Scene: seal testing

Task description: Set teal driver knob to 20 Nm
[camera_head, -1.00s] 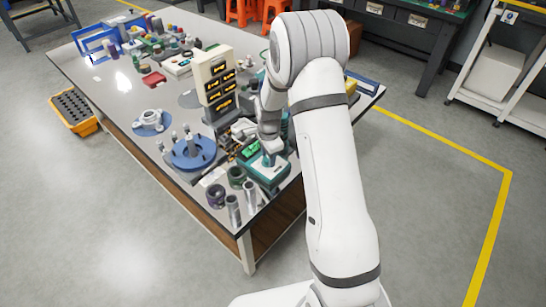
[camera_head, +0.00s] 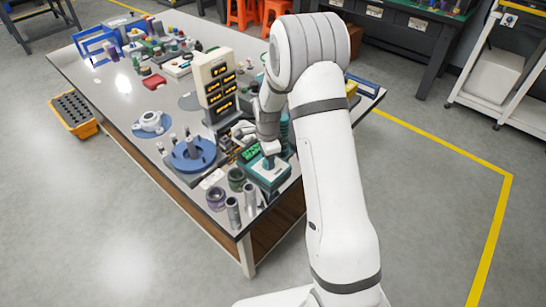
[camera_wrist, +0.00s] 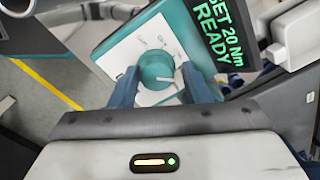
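The teal driver (camera_head: 268,179) sits near the front corner of the workbench, with my gripper (camera_head: 269,160) just above it. In the wrist view, its teal knob (camera_wrist: 157,67) stands on a white dial face with small marks that are too small to read. A pale pointer line on the knob runs toward the lower right. The driver's display (camera_wrist: 220,38) reads SET 20 Nm and READY in green. The two blue fingers of my gripper (camera_wrist: 160,84) stand on either side of the knob. Narrow gaps show between fingers and knob, so the gripper looks open around it.
Metal cylinders (camera_head: 233,211) and dark ring parts stand left of the driver near the bench edge. A blue round fixture (camera_head: 193,154) and a cream tower with lit displays (camera_head: 214,84) stand farther back. Open floor lies in front of the bench.

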